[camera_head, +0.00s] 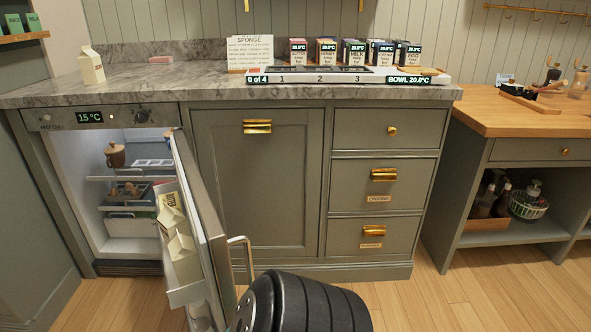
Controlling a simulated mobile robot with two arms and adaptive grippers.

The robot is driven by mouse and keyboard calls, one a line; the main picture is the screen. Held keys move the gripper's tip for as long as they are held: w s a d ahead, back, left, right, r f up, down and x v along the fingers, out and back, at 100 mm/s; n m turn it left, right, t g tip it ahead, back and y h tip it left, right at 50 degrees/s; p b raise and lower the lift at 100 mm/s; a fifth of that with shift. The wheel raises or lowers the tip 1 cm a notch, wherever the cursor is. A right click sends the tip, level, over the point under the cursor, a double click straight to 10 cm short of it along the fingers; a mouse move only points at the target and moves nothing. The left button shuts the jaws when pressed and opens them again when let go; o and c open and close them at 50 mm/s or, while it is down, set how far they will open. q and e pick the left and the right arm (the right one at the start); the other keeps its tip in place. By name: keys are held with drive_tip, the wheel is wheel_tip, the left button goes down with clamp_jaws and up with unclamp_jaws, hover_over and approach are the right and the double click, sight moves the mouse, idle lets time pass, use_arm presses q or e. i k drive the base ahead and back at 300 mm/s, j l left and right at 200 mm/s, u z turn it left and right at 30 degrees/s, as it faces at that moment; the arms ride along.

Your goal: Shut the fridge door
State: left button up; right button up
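The fridge (100,180) is built into the cabinet at the left, under the counter. Its door (210,235) stands wide open, swung out toward me, with its hinge side at the right of the opening. The door's inner shelf (188,290) holds cartons (182,252). A black rounded part of my arm, seemingly my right gripper (300,303), is at the bottom just right of the door and handle. Its fingers are hidden, and I cannot tell whether it touches the door. My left gripper is out of view.
Inside the fridge are a brown pot (115,156) and pulled-out-looking racks (130,177). Closed cabinet fronts (262,180) and drawers (380,185) lie right of the door. The marble counter (210,82) is above. Wooden floor (440,300) is clear at the right.

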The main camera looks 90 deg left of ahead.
sight(212, 242)
drive_tip(key=i+j+u, duration=0.15)
drive_tip(key=i+u, duration=0.15)
drive_tip(key=u, duration=0.2)
drive_tip(key=i+u, duration=0.35)
drive_tip(key=u, duration=0.15)
drive_tip(key=i+l+u, duration=0.1)
drive_tip(key=i+u, duration=0.25)
drive_tip(key=u, duration=0.15)
drive_tip(key=i+l+u, duration=0.2)
drive_tip(key=u, duration=0.3)
drive_tip(key=i+l+u, duration=0.1)
drive_tip(key=u, duration=2.15)
drive_tip(key=l+u, duration=0.15)
drive_tip(key=k+l, duration=0.15)
drive_tip(key=l, duration=0.2)
drive_tip(key=k+l+z, duration=0.15)
drive_tip(key=l, duration=0.2)
drive_tip(key=k+l, duration=0.1)
drive_tip(key=l, duration=0.25)
